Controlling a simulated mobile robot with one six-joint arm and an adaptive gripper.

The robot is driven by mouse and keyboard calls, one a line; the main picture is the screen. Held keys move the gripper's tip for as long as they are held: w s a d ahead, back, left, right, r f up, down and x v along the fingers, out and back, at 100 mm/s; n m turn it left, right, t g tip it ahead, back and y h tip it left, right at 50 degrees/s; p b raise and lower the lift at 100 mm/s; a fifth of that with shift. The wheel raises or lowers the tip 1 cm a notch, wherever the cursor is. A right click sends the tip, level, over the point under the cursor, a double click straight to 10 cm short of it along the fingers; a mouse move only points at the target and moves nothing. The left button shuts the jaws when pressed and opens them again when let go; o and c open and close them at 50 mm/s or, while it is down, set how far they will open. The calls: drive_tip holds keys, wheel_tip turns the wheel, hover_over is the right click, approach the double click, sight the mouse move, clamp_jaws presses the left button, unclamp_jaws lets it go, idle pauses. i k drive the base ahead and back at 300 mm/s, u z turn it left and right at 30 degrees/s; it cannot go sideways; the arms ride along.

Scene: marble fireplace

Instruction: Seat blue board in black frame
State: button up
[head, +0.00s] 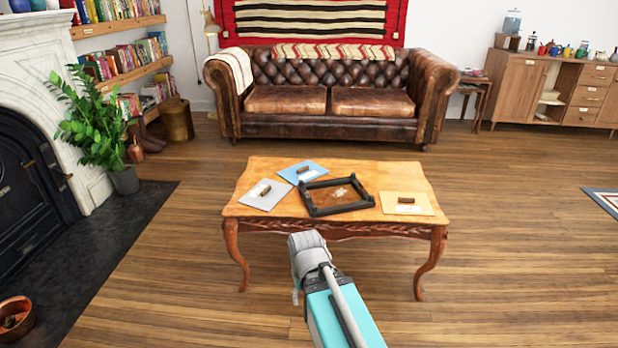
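The blue board (316,171) lies flat on the wooden coffee table, near its back edge. A small brown handle (303,169) stands on it. The black frame (343,209) lies on the table in front of the board and to its right. No board is in the frame; the table wood and a pale patterned patch show inside it. The board is outside the frame, close to its back left corner. My arm reaches up from the bottom towards the table's front edge. My gripper and its fingers do not show.
The coffee table (260,171) also holds a grey board (259,202) at left and a yellow-orange board (417,209) at right, each with a brown handle. A leather sofa (320,95) stands behind. Open floor surrounds the table. A plant (95,135) is by the fireplace at left.

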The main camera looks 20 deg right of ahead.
sight(335, 196)
drive_tip(key=z, duration=0.7)
drive_tip(key=i, duration=1)
drive_tip(key=u, duration=0.05)
